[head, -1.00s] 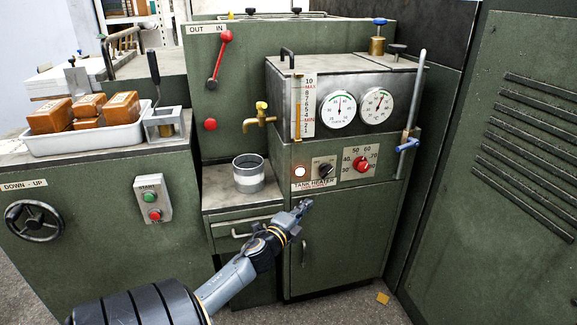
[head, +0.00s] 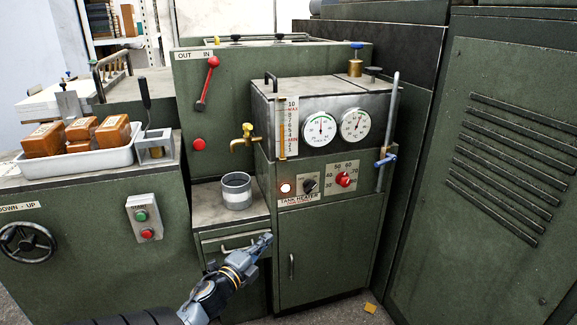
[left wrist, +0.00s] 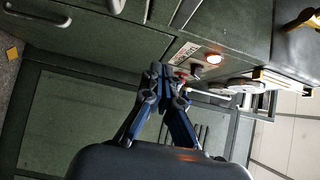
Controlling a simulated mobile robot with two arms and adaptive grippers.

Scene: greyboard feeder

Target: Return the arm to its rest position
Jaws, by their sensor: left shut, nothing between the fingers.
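My left gripper (head: 266,240) is in the lower middle of the head view, in front of the drawer and the green cabinet door. It is shut with nothing in it. In the left wrist view the fingers (left wrist: 160,72) are together, with the tank heater panel and its lit lamp (left wrist: 213,58) beyond them. No contact with the machine can be made out. My right gripper is not in view.
A metal cup (head: 236,190) stands on the ledge above the drawer (head: 228,244). The tank heater box (head: 330,120) with two gauges is behind. A white tray (head: 80,163) of brown blocks sits at left. A large green cabinet (head: 500,200) closes the right side. An orange scrap (head: 370,308) lies on the floor.

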